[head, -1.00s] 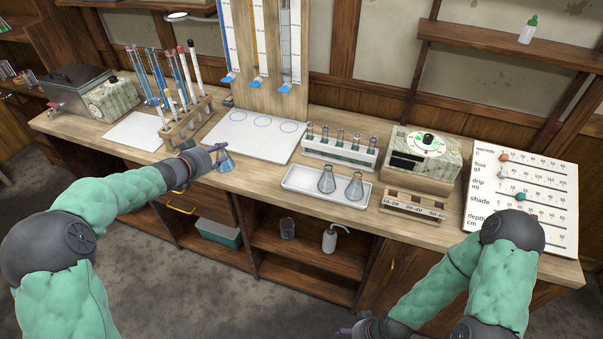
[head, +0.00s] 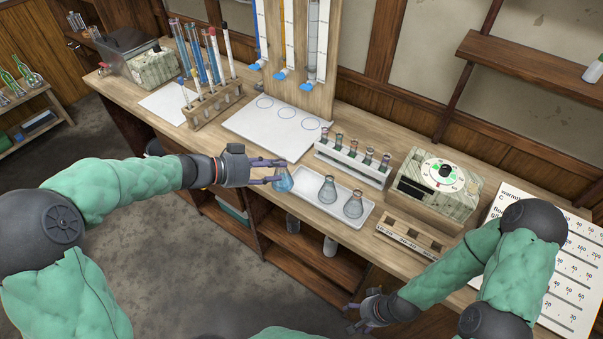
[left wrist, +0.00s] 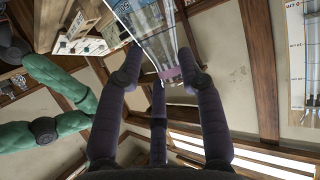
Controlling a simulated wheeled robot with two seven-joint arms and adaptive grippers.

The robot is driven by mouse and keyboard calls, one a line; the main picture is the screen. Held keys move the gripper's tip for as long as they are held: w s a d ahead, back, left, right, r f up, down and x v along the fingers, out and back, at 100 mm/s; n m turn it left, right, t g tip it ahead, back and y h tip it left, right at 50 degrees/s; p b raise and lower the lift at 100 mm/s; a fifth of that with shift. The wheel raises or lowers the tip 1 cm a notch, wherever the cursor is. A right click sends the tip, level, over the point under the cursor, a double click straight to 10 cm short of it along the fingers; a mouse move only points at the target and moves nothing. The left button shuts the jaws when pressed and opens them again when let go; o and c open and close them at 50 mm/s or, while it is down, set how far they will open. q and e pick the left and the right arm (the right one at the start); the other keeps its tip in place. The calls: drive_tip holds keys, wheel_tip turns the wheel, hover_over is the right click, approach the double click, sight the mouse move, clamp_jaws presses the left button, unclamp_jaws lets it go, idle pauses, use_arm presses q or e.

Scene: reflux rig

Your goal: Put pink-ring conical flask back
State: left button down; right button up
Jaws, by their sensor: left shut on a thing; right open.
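Two clear conical flasks (head: 328,190) (head: 353,205) stand upright in the tray. My right gripper (head: 358,312) is open and empty, low in front of the bench.
A white rack of small capped vials (head: 352,165) stands behind the tray. A wooden slotted block (head: 410,238) and a dial box (head: 440,180) are to the right. A white board with circles (head: 275,128) and a wooden test-tube rack (head: 212,103) are to the left.

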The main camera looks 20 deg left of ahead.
use_arm(q)
drive_tip(key=w+d+f+b, duration=0.1)
drive_tip(key=w+f+b, duration=0.1)
drive_tip(key=w+f, duration=0.1)
drive_tip(key=w+d+f+b, duration=0.1)
drive_tip(key=w+f+b, duration=0.2)
drive_tip(key=w+f, duration=0.1)
drive_tip(key=w+d+f+b, duration=0.1)
drive_tip(key=w+f+b, duration=0.1)
drive_tip(key=w+f, duration=0.2)
drive_tip(key=shift+d+f+b, duration=0.2)
drive_tip(key=shift+f+b, duration=0.15)
drive_tip(key=shift+f, duration=0.2)
drive_tip(key=c, duration=0.8)
unclamp_jaws()
